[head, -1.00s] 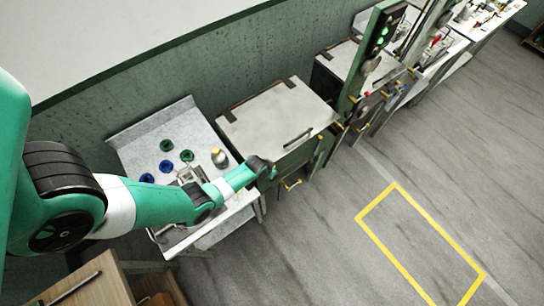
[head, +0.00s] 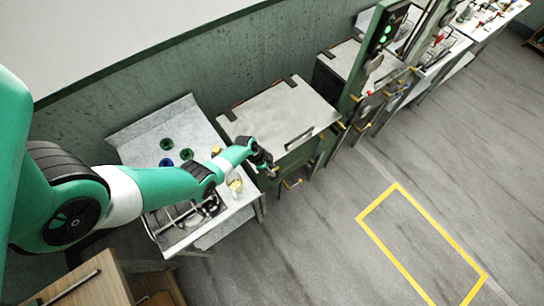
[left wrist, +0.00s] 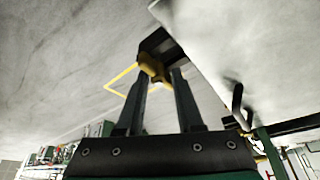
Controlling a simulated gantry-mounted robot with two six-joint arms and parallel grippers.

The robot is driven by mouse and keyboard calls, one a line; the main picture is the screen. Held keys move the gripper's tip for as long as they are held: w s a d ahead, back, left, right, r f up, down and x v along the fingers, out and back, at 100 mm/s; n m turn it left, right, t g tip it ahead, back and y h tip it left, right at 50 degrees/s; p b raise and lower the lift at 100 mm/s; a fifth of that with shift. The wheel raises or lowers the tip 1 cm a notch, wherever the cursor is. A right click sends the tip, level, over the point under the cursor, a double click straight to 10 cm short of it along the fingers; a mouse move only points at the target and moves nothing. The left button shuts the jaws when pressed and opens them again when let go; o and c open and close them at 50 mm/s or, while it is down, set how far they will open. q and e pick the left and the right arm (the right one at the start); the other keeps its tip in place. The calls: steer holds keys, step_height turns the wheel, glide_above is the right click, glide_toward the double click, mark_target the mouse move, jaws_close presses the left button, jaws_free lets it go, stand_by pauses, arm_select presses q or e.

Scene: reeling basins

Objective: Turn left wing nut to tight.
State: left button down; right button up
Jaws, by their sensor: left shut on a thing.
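The left wing nut (left wrist: 155,69) is a yellow piece in front of a dark bracket, between my finger ends in the left wrist view. My left gripper (left wrist: 160,76) is shut on it, one finger on each side. In the head view my left gripper (head: 268,170) is at the near left front corner of the green cabinet with the pale lid (head: 280,112). There the wing nut is hard to make out behind the fingers, and its turn angle cannot be told. My right gripper is not in view.
A metal table (head: 187,118) with green and blue round pieces and a metal rack stands left of the cabinet. A pale jar (head: 235,184) is close under my left forearm. A green post (head: 362,70) stands right of the cabinet. The grey floor in front is clear.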

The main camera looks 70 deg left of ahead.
arm_select(q)
steer(key=shift+a+m+g+h, duration=0.1)
steer(key=shift+m+g+h, duration=0.2)
steer(key=shift+m, duration=0.8)
steer(key=shift+c, duration=2.4)
jaws_free()
steer(key=shift+r, duration=0.1)
